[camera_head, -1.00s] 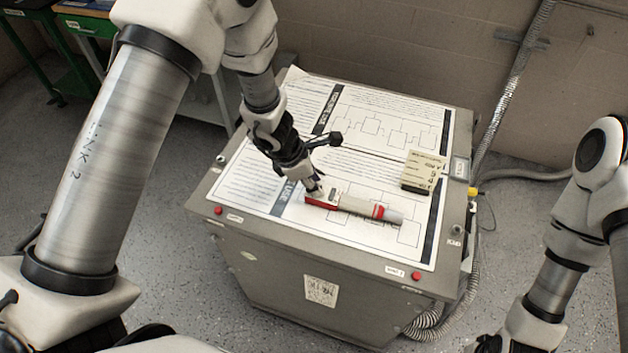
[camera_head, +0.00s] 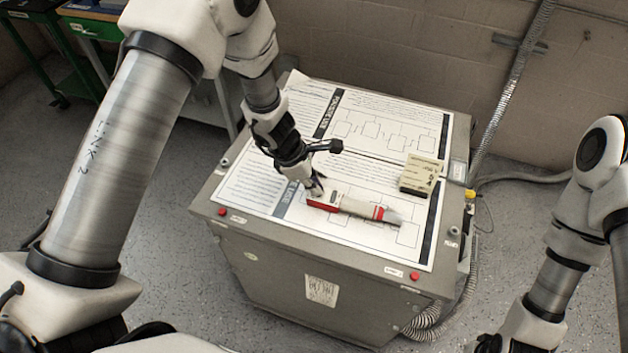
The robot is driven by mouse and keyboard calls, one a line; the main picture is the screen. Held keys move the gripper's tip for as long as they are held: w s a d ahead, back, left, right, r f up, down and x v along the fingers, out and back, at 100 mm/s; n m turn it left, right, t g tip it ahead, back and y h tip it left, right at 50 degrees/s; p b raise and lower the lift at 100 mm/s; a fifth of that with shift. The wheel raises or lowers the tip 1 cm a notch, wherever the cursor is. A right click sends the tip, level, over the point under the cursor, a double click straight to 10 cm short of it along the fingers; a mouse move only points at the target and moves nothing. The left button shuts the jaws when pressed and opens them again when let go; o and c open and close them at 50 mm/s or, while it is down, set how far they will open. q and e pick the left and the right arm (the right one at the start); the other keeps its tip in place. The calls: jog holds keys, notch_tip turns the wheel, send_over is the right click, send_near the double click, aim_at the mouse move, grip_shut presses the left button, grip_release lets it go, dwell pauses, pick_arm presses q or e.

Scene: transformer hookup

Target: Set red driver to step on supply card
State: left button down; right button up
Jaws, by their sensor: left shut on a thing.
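The red driver (camera_head: 354,208) has a red left end, a pale middle, a red band and a grey, blurred right end. It is over the near printed card (camera_head: 252,188) on top of the grey cabinet; I cannot tell whether it touches the card. My left gripper (camera_head: 317,192) comes down from above and is shut on the driver's red left end; its fingertips are partly hidden. A far printed card (camera_head: 400,108) lies beyond. The card headings are too small to read surely. My right arm is at the right; its gripper is out of view.
A small beige block (camera_head: 420,175) with lettering stands on the right of the cabinet top (camera_head: 345,255). Red buttons sit at the front corners. A conduit (camera_head: 505,85) runs behind the cabinet at the right. A green-framed bench (camera_head: 85,45) stands far left.

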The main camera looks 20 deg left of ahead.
pick_arm(q)
jog(key=m+g+p, duration=0.1)
jog(key=m, duration=0.1)
jog(key=shift+r+m+p, duration=0.1)
jog(key=shift+m+p, duration=0.3)
jog(key=m+g, duration=0.1)
jog(key=m, duration=0.1)
jog(key=shift+w+m+p, duration=0.15)
jog(key=shift+m+p, duration=0.15)
jog(key=shift+p, duration=0.05)
jog(key=shift+w+f+m+g, duration=0.15)
jog(key=shift+m+g, duration=0.55)
jog(key=shift+m, duration=1.1)
jog(key=c, duration=1.3)
grip_release()
